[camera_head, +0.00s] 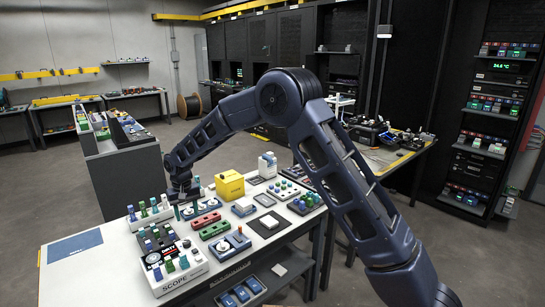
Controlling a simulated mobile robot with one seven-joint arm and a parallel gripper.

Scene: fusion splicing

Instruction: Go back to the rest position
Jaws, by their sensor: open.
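My arm reaches from the lower right, bends at a high elbow and comes down to the left over the back edge of the white workbench (95,277). My gripper (183,198) is low at the bench's back side, among small bottles. It is small and dark here, and its fingertips are partly hidden behind the bottles. I see nothing clearly held in it. A yellow box (230,184) stands a little to its right.
The bench holds a device marked SCOPE (178,278), red and green blocks (206,220), a white bottle (267,165) and several small trays. A blue mat (75,246) lies at its left end. A grey cabinet (125,180) stands behind. Dark racks line the right.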

